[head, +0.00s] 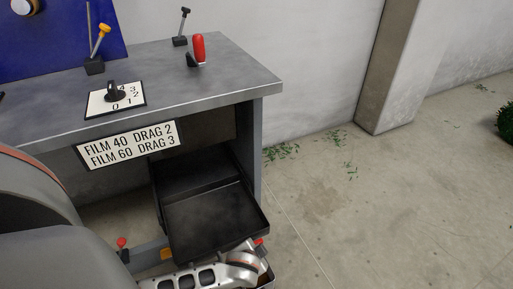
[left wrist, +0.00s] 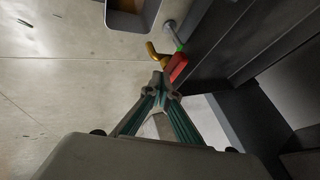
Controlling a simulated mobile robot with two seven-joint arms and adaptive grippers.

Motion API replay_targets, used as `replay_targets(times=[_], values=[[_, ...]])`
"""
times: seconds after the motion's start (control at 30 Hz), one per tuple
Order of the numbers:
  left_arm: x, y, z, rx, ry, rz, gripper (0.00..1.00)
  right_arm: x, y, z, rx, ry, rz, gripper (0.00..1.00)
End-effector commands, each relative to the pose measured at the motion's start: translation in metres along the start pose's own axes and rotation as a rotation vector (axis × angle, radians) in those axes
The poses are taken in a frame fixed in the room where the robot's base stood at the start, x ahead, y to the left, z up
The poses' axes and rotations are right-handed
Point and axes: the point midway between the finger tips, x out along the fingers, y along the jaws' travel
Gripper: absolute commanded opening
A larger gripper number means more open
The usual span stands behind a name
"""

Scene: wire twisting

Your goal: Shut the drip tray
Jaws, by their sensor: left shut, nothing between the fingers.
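The black drip tray (head: 215,225) sticks out from under the workbench in the head view, with its near end over the floor. The end of my left arm lies low across the tray's near edge, covering part of it. My left gripper (left wrist: 160,82) shows in the left wrist view with its teal fingers together and nothing between them. Its tips are close to a red piece (left wrist: 178,66) and a yellow piece (left wrist: 155,52); I cannot tell whether they touch. My right gripper is not in view.
The grey workbench (head: 230,75) carries a red-handled lever (head: 198,48), a yellow-tipped lever (head: 101,40) and a numbered dial (head: 115,97). A label (head: 128,143) hangs on its front. A red-knobbed lever (head: 121,243) stands below. The floor (head: 380,210) to the right is mostly clear.

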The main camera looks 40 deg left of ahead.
Motion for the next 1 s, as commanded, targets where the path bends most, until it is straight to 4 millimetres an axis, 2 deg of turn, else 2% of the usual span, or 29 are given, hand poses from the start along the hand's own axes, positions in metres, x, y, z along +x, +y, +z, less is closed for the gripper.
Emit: replay_targets(times=[0.13,0.2,0.27,0.5,0.8,1.0], values=[[0.002,-0.018,-0.009,-0.007,0.009,-0.007,0.00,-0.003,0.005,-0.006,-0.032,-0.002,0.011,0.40],[0.005,-0.030,-0.012,-0.009,0.013,-0.010,0.00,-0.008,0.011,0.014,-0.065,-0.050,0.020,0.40],[0.009,-0.041,-0.014,-0.010,0.013,-0.012,0.00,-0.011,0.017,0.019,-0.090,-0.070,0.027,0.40],[0.039,-0.090,-0.009,-0.006,0.008,-0.011,0.00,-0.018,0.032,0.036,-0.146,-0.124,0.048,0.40],[0.082,-0.159,0.000,-0.001,-0.002,-0.007,0.00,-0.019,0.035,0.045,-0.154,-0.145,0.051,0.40],[0.100,-0.188,0.001,0.000,-0.003,-0.004,0.00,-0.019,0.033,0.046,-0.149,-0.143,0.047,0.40]])
